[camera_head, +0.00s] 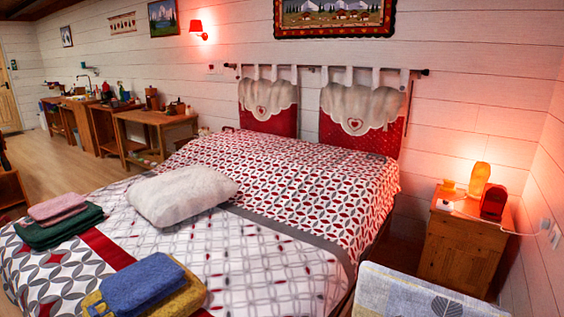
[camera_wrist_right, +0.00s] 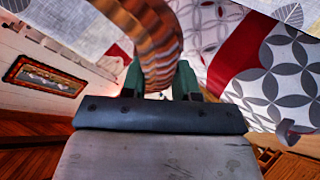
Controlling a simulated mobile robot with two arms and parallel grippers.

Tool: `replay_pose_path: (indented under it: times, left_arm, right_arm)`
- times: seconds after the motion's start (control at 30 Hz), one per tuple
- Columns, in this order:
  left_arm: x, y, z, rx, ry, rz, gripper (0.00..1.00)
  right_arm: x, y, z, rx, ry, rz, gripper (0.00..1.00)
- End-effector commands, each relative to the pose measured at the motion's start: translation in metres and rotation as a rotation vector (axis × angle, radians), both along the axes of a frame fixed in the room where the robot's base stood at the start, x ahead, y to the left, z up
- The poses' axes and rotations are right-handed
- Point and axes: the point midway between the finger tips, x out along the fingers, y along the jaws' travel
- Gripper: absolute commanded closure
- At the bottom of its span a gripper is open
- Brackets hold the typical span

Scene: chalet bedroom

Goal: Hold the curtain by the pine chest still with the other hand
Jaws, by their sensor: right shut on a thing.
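In the right wrist view, my right gripper (camera_wrist_right: 160,78) has its dark green fingers on either side of a brown-orange striped thing (camera_wrist_right: 150,30). It is shut on this thing, which rises past the fingers to the top edge. It looks like folded or curved cloth; I cannot tell whether it is the curtain. No hanging window curtain is plain in the head view. A small pine chest (camera_head: 460,252) stands right of the bed in the head view. Neither gripper shows in the head view, and my left gripper is in no view.
The bed (camera_head: 270,180) fills the middle, with a white pillow (camera_head: 182,195) and folded towels (camera_head: 145,285) on it. A lamp (camera_head: 479,180) and a red item (camera_head: 493,202) stand on the chest. Pale patterned fabric (camera_head: 400,295) is at the lower right. Floor is open at left.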

Motion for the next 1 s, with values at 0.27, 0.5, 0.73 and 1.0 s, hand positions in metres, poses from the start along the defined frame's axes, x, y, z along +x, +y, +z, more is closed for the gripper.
replay_pose_path:
  times: [0.27,0.5,0.73,1.0]
  left_arm:
    - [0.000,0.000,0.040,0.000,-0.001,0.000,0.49]
    - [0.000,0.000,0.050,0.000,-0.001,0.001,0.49]
    - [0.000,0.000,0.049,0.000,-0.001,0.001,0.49]
    - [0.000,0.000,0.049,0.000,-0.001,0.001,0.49]
  right_arm:
    - [0.045,-0.003,0.147,-0.003,-0.011,0.043,0.96]
    - [0.048,0.000,0.195,-0.003,-0.001,0.101,0.96]
    - [0.047,0.001,0.197,-0.002,0.003,0.108,0.96]
    - [0.035,0.000,0.175,0.002,0.011,0.099,0.96]
